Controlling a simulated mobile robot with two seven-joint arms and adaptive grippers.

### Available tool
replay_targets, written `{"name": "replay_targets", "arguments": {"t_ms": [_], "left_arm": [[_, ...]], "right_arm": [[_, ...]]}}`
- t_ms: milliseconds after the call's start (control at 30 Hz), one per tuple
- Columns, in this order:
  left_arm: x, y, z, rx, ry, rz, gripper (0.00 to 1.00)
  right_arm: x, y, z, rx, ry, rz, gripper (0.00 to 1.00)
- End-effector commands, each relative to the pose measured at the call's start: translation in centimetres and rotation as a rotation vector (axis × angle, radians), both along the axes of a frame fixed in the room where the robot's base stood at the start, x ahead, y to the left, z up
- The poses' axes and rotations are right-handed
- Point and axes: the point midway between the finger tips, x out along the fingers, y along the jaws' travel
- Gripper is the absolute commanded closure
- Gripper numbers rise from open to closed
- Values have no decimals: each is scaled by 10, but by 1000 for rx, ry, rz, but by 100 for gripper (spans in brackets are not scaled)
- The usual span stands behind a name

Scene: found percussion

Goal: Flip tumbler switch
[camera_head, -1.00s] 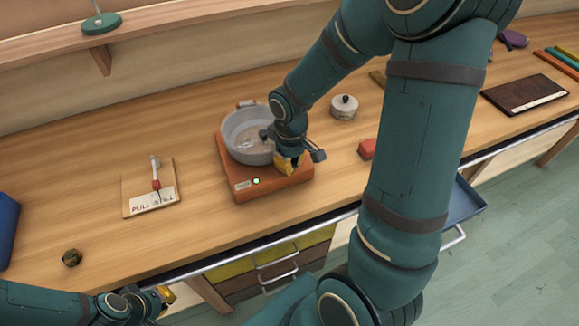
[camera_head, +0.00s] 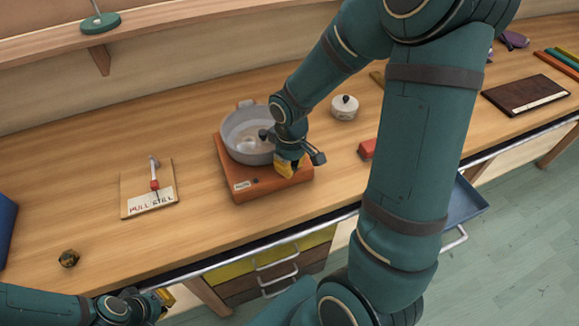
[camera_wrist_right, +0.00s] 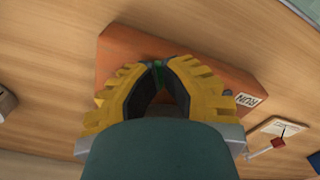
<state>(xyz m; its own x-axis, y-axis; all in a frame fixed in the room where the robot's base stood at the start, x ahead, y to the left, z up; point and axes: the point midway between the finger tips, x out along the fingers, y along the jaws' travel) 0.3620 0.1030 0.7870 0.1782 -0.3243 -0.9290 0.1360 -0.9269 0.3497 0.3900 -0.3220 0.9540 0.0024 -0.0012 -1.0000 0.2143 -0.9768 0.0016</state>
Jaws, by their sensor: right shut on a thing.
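The orange box (camera_head: 240,185) on the bench carries a grey pot (camera_head: 240,135) and a small white label on its front. My right gripper (camera_head: 291,168) is at the box's right part, fingers down. In the right wrist view, its yellow fingertips (camera_wrist_right: 158,66) are shut on a small, dark green part over the box (camera_wrist_right: 125,50). It appears to be the tumbler switch, mostly hidden by the fingers. My left gripper (camera_head: 166,297) is at the bench's front edge at lower left, away from the box; its jaw opening is unclear.
A board with a red-banded lever (camera_head: 155,180) and lettering lies left of the box. A small dark faceted object (camera_head: 68,258) is farther left. A lidded white pot (camera_head: 344,107) and a red block (camera_head: 367,149) are to the right. An open blue drawer (camera_head: 465,205) sticks out below.

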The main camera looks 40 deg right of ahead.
Motion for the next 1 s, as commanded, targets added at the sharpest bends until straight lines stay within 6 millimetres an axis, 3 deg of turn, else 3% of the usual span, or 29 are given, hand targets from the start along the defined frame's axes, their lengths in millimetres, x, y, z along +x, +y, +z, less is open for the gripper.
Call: {"name": "replay_targets", "arguments": {"t_ms": [167,1000], "left_arm": [[0,0,4,0,0,0,100],[0,0,53,0,0,0,100]], "right_arm": [[0,1,4,1,1,1,100],[0,0,66,1,0,1,100]]}}
